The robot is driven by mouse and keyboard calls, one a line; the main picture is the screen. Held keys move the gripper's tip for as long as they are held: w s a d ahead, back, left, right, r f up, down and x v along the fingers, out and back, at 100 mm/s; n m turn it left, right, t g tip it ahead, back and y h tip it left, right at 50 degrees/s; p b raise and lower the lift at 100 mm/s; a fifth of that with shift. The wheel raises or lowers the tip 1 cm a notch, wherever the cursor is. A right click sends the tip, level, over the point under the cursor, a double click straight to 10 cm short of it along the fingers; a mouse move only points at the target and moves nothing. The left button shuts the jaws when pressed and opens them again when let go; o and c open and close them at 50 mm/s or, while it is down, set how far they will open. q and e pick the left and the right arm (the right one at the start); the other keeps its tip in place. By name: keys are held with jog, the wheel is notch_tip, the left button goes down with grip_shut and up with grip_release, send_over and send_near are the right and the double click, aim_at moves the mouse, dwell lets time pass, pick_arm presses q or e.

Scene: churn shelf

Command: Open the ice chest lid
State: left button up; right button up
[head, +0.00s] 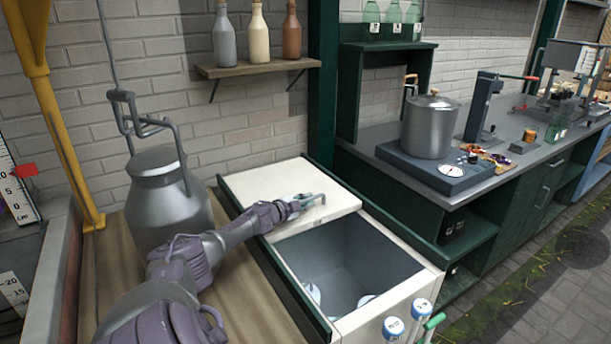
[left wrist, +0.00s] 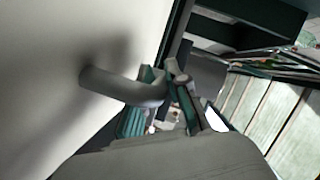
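The ice chest (head: 435,275) is a cream box with dark green side rails. Its flat cream lid (head: 255,185) lies over the back half, and the front half is open to a grey interior. A bent metal handle (head: 323,200) stands on the lid near its right side. It also shows in the left wrist view as a grey bar (left wrist: 120,86) on the pale lid (left wrist: 75,60). My left gripper (head: 304,203) is at the handle, above the lid. I cannot tell whether its fingers are closed around the handle. My right gripper is out of view.
White-capped items (head: 313,293) lie inside the chest. A metal milk can (head: 168,200) stands left on the wooden counter (head: 110,260), near my left arm. Bottles stand on a wall shelf (head: 255,67). A pot (head: 430,125) sits on a scale at right.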

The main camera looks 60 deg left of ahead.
pick_arm(q)
jog(key=shift+o, duration=0.4)
jog(key=shift+d, duration=0.1)
jog(key=r, duration=0.5)
jog(key=w+r, duration=0.1)
jog(key=r, duration=0.1)
jog(key=shift+a+r, duration=0.4)
jog(key=shift+s+d+r, duration=0.15)
jog(key=shift+s+r, duration=0.05)
jog(key=shift+r, duration=0.3)
jog(key=shift+s+d+r, duration=0.15)
jog(key=shift+s+r, duration=0.05)
jog(key=shift+r, duration=0.3)
jog(key=shift+s+d+r, duration=0.1)
jog(key=shift+d+r, duration=0.05)
